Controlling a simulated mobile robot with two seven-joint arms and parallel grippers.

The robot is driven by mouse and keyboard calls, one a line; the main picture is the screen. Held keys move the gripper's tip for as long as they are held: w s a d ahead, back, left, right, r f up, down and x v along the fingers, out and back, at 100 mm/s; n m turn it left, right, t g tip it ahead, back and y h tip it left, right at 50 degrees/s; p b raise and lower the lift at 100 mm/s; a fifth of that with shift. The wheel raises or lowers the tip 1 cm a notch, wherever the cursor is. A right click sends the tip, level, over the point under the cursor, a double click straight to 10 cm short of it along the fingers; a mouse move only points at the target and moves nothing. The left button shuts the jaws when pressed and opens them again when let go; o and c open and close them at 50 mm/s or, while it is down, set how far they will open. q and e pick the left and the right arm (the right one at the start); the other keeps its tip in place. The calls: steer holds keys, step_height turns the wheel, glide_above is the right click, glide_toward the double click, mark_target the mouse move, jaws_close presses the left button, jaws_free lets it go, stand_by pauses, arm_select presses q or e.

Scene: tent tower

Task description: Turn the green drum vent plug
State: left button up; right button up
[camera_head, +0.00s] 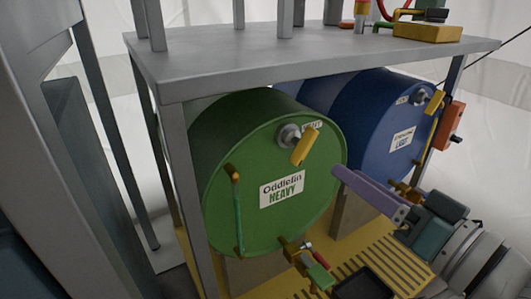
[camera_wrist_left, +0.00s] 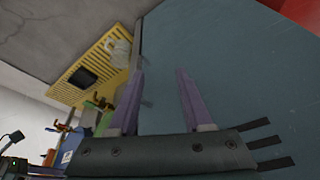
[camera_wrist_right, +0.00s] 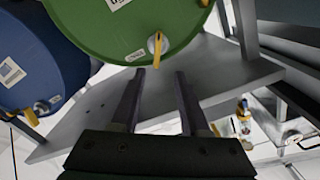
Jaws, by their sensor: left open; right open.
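The green drum (camera_head: 235,190) lies on its side under a grey shelf, its round face labelled Oddlejin HEAVY. Its vent plug (camera_head: 289,136) is a grey round fitting with a yellow handle (camera_head: 305,146) near the top of the face. In the right wrist view the picture is turned over, and the yellow handle (camera_wrist_right: 155,47) shows just beyond the fingertips. My right gripper (camera_head: 342,174) is open and empty, right of and below the plug, apart from it. It also shows in the right wrist view (camera_wrist_right: 158,74). My left gripper (camera_wrist_left: 160,74) is open and empty.
A blue drum (camera_head: 370,125) with its own yellow handle stands right of the green one. The grey shelf (camera_head: 220,65) overhangs both. A green sight tube (camera_head: 239,215) and a tap (camera_head: 315,270) stick out from the green drum. A yellow grating (camera_head: 275,280) lies below.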

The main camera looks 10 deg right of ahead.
mark_target(308, 149)
steer(key=b+x, duration=0.1)
steer(key=x, duration=0.2)
steer(key=b+x, duration=0.2)
steer(key=x, duration=0.1)
steer(key=f+b+x, duration=0.1)
steer(key=x, duration=0.2)
steer(key=shift+b, duration=0.35)
steer(key=shift+w+a+r, duration=0.1)
steer(key=shift+w+a, duration=0.05)
steer(key=shift+w, duration=0.3)
arm_select(q)
step_height(308, 149, down, 6)
arm_select(e)
steer(key=shift+c, duration=1.4)
jaws_close()
